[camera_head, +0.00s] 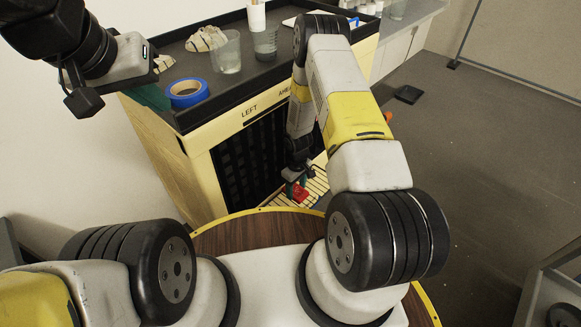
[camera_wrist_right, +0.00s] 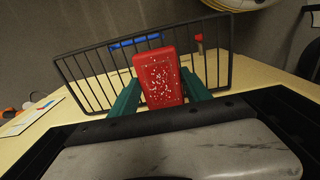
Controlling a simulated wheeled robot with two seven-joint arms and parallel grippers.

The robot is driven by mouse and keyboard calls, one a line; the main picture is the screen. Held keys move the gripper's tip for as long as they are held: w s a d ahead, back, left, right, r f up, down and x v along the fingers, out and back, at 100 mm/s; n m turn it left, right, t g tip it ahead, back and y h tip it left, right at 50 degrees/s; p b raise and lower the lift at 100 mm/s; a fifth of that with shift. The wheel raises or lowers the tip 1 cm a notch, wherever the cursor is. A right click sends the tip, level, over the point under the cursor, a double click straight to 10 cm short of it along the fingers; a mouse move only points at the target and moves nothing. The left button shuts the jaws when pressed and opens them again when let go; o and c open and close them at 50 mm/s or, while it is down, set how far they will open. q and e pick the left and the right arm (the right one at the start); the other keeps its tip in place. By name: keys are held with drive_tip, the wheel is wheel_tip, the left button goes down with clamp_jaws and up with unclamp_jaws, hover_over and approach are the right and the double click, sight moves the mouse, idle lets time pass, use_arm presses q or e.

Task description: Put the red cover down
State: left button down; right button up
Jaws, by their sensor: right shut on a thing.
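The red cover (camera_wrist_right: 158,78) is a flat red piece with pale speckles. It stands between the teal fingers of my right gripper (camera_wrist_right: 160,92), which is shut on it. In the head view the red cover (camera_head: 300,193) shows small at the end of my right arm, low in front of the cabinet and over a pale slatted surface. Whether it touches that surface is unclear. My left gripper (camera_head: 150,96) is at the upper left, by the cabinet's left edge; its teal finger part shows, but its opening is hidden.
A black wire rack (camera_wrist_right: 90,78) lies around and behind the cover on a pale yellow surface (camera_wrist_right: 262,78). The dark cabinet top (camera_head: 215,100) holds blue tape (camera_head: 187,92), a clear cup (camera_head: 227,52) and a darker cup (camera_head: 265,43). Open floor (camera_head: 480,130) lies to the right.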

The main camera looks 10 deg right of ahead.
sight(297, 190)
drive_tip(key=shift+w+d+f, duration=0.1)
drive_tip(key=shift+f, duration=0.8)
drive_tip(key=shift+w+d+f, duration=0.1)
drive_tip(key=shift+f, duration=0.75)
drive_tip(key=shift+f, duration=0.1)
drive_tip(key=o, duration=1.7)
wheel_tip(297, 190, up, 12)
drive_tip(key=shift+s+r, duration=0.1)
drive_tip(key=shift+r, duration=0.05)
